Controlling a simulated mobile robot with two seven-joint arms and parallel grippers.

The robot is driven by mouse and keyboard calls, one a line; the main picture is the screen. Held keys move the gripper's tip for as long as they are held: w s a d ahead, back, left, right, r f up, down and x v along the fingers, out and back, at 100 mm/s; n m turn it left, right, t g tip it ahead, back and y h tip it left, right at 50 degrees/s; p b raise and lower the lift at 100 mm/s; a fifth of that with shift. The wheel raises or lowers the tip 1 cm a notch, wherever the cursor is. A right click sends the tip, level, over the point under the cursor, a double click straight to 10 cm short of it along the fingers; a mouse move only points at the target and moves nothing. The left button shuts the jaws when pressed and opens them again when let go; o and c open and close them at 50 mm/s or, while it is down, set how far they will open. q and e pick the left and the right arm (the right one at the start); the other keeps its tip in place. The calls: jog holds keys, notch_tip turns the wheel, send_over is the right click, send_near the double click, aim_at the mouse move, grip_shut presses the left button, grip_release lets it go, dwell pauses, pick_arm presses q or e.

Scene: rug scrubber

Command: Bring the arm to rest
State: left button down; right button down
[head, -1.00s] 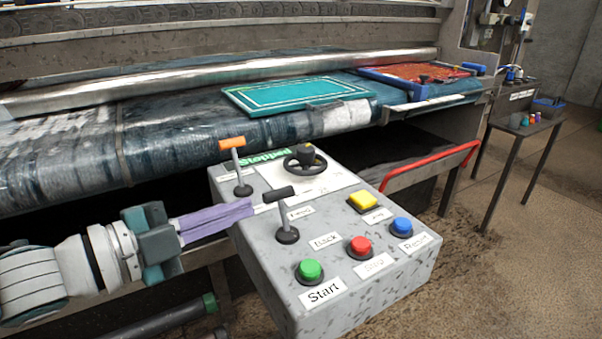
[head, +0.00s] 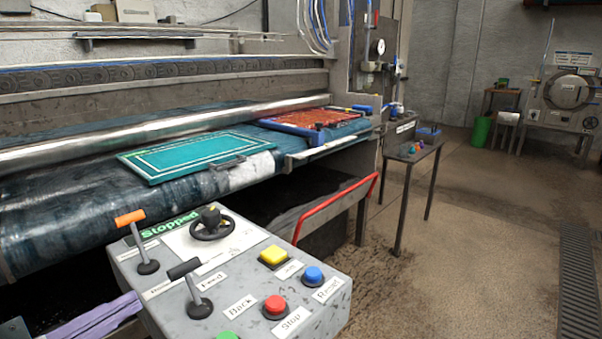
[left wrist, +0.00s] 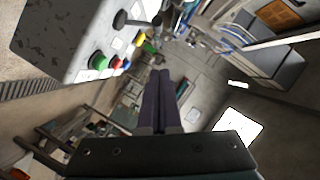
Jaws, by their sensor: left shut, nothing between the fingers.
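My left gripper (head: 132,306) shows at the lower left of the head view, only its purple fingers in sight. The fingers are shut together with nothing between them, as they also show in the left wrist view (left wrist: 158,82). They are just left of the grey control box (head: 165,300); I cannot tell whether they touch it. The box carries a lever with an orange handle (head: 130,218), a lever with a black handle (head: 184,268), a black handwheel (head: 212,227) and coloured push buttons. Its sign reads "Stopped" (head: 170,225). My right gripper is not in view.
Behind the box is the scrubber's wet belt (head: 70,215) with a teal framed mat (head: 195,155) and a red mat in a blue frame (head: 310,120). A red rail (head: 335,208) and a small table (head: 412,155) stand right. The right-hand floor (head: 480,240) is open.

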pick_arm(q)
jog(key=s+d+r+n+g+y+p, duration=0.2)
jog(key=s+r+n+g+p, duration=0.4)
jog(key=s, duration=0.4)
jog(key=s+d+r+n+g+y+p, duration=0.3)
jog(key=s+r+n+g+p, duration=0.3)
jog(key=s, duration=0.4)
jog(key=w+p+v, duration=0.3)
jog(key=p+v, duration=0.9)
jog(key=w+r+p+v, duration=0.1)
jog(key=w+p+v, duration=0.2)
jog(key=p+v, duration=0.9)
jog(key=w+r+p+v, duration=0.1)
jog(key=w+p+v, duration=0.1)
jog(key=p+v, duration=1)
jog(key=shift+w+a+r+n+t+p, duration=0.3)
jog(key=shift+w+r+t+p, duration=0.1)
jog(key=shift+p, duration=0.55)
